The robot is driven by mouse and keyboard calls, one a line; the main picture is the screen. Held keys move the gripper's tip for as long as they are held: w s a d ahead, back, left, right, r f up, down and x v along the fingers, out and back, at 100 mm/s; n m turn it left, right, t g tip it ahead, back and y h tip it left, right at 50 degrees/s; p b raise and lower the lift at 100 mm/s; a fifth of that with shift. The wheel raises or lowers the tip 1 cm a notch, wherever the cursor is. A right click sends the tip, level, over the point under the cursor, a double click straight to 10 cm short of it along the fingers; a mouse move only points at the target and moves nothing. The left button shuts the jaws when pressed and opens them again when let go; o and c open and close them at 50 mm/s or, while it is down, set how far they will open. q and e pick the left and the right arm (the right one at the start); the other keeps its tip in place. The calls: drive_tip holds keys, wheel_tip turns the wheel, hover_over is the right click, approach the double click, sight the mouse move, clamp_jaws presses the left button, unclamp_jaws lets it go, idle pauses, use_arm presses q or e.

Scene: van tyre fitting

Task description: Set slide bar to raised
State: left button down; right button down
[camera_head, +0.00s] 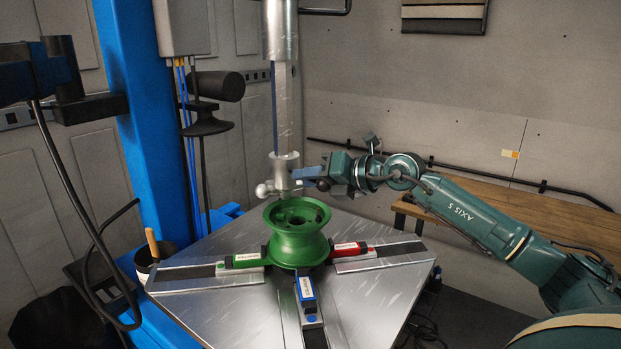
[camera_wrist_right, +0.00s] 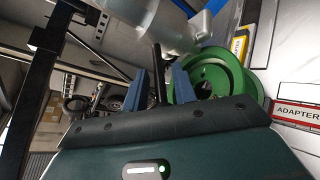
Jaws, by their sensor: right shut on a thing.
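The slide bar (camera_head: 285,105) is a pale vertical bar coming down from a silver sleeve (camera_head: 280,32). Its lower end carries a silver head (camera_head: 284,172), just above and behind the green wheel rim (camera_head: 297,232). My right gripper (camera_head: 306,174) reaches in from the right beside this head. In the right wrist view its blue fingers (camera_wrist_right: 159,82) are on either side of a thin dark handle (camera_wrist_right: 157,72), and they are shut on it. The silver head (camera_wrist_right: 175,22) shows above the fingers there, and the green rim (camera_wrist_right: 212,76) is to the right. My left gripper is not in view.
The rim sits on a metal turntable (camera_head: 235,300) with green (camera_head: 246,260), red (camera_head: 349,249) and blue (camera_head: 306,290) labelled clamps. A blue column (camera_head: 138,120) stands at left. A wooden bench (camera_head: 510,210) is behind my right arm.

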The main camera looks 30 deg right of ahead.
drive_tip(key=shift+r, duration=0.1)
